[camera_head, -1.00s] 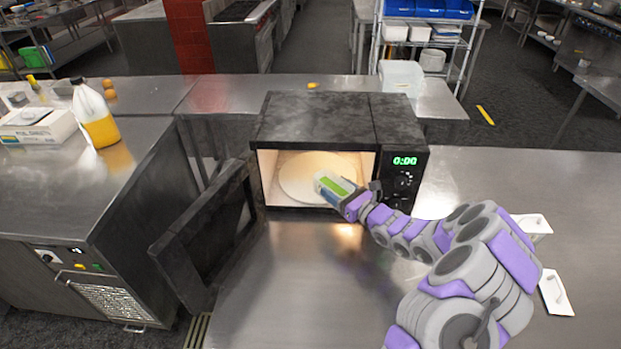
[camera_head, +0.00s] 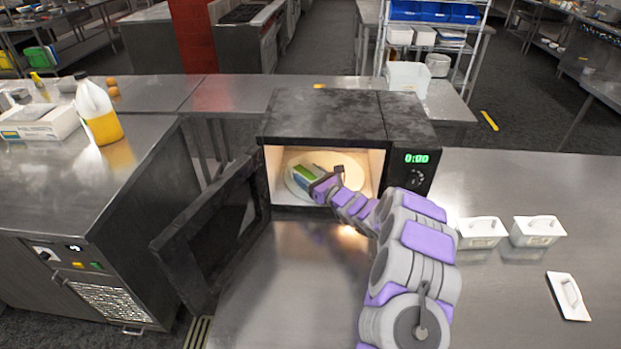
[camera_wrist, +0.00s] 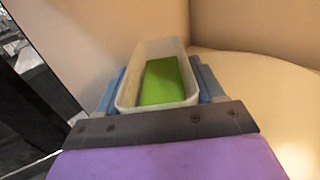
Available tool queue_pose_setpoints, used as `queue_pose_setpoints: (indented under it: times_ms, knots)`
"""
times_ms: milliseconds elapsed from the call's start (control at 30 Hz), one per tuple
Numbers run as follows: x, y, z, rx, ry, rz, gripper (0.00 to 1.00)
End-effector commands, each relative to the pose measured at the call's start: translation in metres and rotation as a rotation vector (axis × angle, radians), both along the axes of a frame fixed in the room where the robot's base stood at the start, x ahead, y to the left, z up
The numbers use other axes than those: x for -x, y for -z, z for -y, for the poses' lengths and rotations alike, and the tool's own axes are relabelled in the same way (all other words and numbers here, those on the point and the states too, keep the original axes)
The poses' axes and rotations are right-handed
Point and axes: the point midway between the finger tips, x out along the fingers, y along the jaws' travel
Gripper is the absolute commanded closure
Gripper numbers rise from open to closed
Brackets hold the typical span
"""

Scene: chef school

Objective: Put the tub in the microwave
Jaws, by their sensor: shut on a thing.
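The microwave (camera_head: 320,118) stands on the steel counter with its door (camera_head: 208,238) swung wide open to the left. Its lit inside holds a round pale plate (camera_head: 350,178). My gripper (camera_head: 318,182) reaches in through the opening and is shut on the tub (camera_head: 303,172). The tub is a small whitish container with something green inside. In the wrist view the tub (camera_wrist: 150,62) sits between the blue fingers of my gripper (camera_wrist: 160,90), with a green block in it. In the head view the tub is over the plate; whether it touches the plate cannot be told.
Two white lidded tubs (camera_head: 480,232) (camera_head: 538,230) and a loose white lid (camera_head: 568,296) lie on the counter to the right. A yellow-filled jug (camera_head: 98,112) stands on the left counter. The counter before the microwave is clear.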

Motion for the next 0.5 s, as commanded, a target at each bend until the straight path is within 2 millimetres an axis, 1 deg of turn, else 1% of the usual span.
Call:
queue_pose_setpoints:
  times_ms: [33,167,200,433,467,500]
  knots:
    - [0.0002,0.0029,-0.0001,0.000,-0.001,0.001,0.73]
    - [0.0002,0.0007,0.0039,-0.005,0.000,0.001,0.73]
    - [0.0001,0.0010,0.0044,-0.005,-0.001,0.001,0.32]
    - [0.0002,-0.0003,0.0093,-0.011,0.000,0.001,0.10]
    - [0.0002,-0.0004,0.0087,-0.009,0.000,0.001,0.07]
    - [0.0001,-0.0003,0.0076,-0.008,0.000,0.001,0.07]
